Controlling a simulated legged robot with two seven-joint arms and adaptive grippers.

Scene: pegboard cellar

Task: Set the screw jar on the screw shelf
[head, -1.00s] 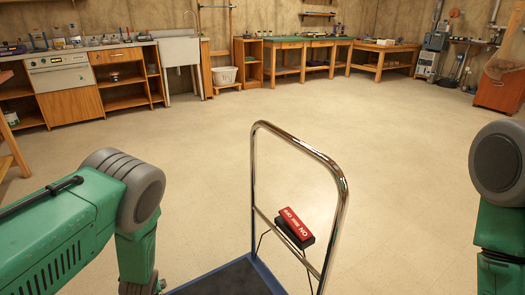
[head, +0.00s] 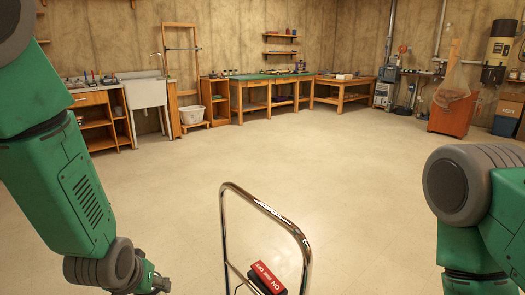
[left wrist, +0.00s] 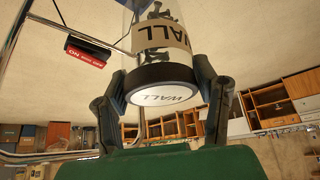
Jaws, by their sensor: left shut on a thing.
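In the left wrist view a clear jar (left wrist: 161,36) with a dark lid holds dark pieces. Its cream band and pale lid face (left wrist: 165,97) both read "WALL". The two fingers of my left gripper (left wrist: 162,84) are shut on the jar around its lid end. In the head view my left gripper (head: 154,282) is low at the left, partly cut off by the bottom edge, and the jar cannot be made out there. Two small wall shelves, upper (head: 281,36) and lower (head: 281,53), hang over the far bench; I cannot tell which is the screw shelf. My right gripper is out of view.
A chrome cart handle (head: 270,208) with a red-and-black ON/OFF box (head: 268,277) stands close in front of me. Beyond it the floor is clear. A green-topped bench (head: 267,79), a white sink (head: 147,92) and an orange cabinet (head: 452,116) line the far side.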

